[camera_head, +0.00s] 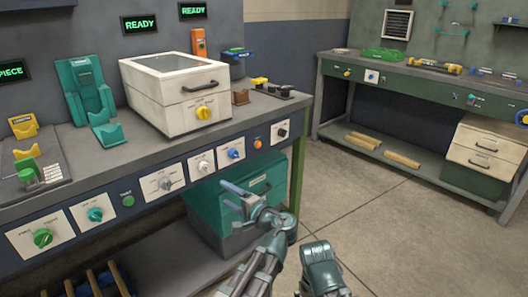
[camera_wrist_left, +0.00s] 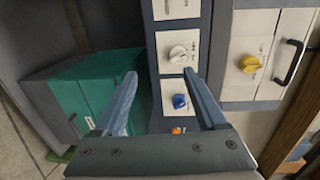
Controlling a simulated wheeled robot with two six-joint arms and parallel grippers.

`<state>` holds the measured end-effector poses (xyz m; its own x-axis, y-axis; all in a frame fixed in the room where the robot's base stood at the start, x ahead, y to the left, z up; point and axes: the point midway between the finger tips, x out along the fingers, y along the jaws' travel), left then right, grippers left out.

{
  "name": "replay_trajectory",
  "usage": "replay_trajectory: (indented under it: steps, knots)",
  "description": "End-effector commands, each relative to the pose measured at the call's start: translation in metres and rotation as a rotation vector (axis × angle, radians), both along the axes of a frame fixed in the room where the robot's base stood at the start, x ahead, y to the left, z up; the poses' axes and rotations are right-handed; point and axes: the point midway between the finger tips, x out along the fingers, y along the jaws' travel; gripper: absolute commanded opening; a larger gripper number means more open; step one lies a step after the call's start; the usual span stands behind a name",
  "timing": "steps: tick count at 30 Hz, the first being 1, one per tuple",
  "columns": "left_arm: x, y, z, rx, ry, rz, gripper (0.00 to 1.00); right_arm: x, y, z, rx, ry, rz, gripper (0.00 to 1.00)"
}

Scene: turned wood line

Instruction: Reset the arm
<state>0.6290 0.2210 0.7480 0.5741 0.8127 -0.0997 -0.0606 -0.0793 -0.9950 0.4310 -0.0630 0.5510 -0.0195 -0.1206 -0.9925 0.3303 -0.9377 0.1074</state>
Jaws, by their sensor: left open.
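My left gripper (camera_head: 232,195) is in front of the workbench's control panel, in the lower middle of the head view. Its two blue fingers are spread apart with nothing between them, as the left wrist view (camera_wrist_left: 162,100) also shows. The panel (camera_head: 140,190) carries several knobs, among them a white knob (camera_wrist_left: 178,54) and a blue knob (camera_wrist_left: 179,101) seen past the fingers. The fingers appear apart from the knobs. A green cabinet (camera_head: 274,185) stands under the bench behind the gripper.
A white lidded machine (camera_head: 165,105) with a yellow knob stands on the bench. A teal stand (camera_head: 85,90) and a yellow holder (camera_head: 22,125) are to its left. A second bench (camera_head: 420,80) is at the back right. Open concrete floor (camera_head: 390,230) lies between.

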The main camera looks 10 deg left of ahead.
Motion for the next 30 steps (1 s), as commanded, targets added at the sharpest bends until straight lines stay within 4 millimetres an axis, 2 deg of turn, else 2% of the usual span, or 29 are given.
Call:
replay_trajectory:
  steps: [3,6,9,12,15,19,28,30]
  knots:
    - [-0.022,0.024,-0.044,-0.207,0.056,0.085,0.74,0.0,0.0,0.0,0.0,0.0,0.0,1.0]
    - [-0.045,0.033,-0.089,-0.43,0.116,0.169,0.74,0.0,0.0,0.0,0.0,0.0,0.0,1.0]
    - [-0.069,0.031,-0.129,-0.653,0.177,0.249,0.74,0.0,0.0,0.0,0.0,0.0,0.0,1.0]
    - [-0.089,0.019,-0.157,-0.845,0.229,0.312,0.74,0.0,0.0,0.0,0.0,0.0,0.0,1.0]
    - [-0.104,0.005,-0.174,-0.994,0.271,0.355,0.74,0.0,0.0,0.0,0.0,0.0,0.0,1.0]
    - [-0.118,-0.012,-0.187,-1.147,0.312,0.394,0.74,0.0,0.0,0.0,0.0,0.0,0.0,1.0]
    - [-0.141,-0.05,-0.198,-1.432,0.389,0.451,0.74,0.0,0.0,0.0,0.0,0.0,0.0,1.0]
    - [-0.145,-0.064,-0.198,-1.421,0.423,0.434,0.74,0.0,0.0,0.0,0.0,0.0,0.0,1.0]
